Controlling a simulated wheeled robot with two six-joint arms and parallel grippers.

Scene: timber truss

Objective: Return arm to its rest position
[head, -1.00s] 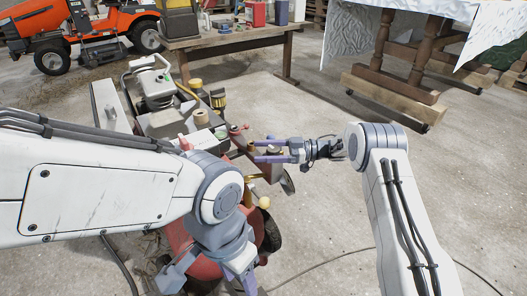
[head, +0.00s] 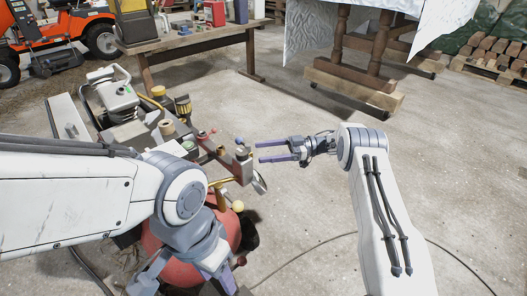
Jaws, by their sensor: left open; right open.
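My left gripper (head: 182,279) hangs low at the bottom of the head view, fingers spread and pointing down. It is open, in front of a round red tank (head: 163,239) that it partly hides. My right gripper (head: 261,152) is open and empty, its two purple fingers pointing left. Its fingertips are just right of a machine with small knobs (head: 240,162) and appear clear of it. My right arm is bent, its white link running down to the lower right. I see no timber held by either gripper.
A workbench (head: 190,42) stands behind, with an orange mower (head: 60,35) at the left. A wooden stand (head: 355,85) on wheels is at the back. Stacked wood (head: 492,55) lies far right. A cable (head: 300,262) crosses the floor. The concrete at the right is clear.

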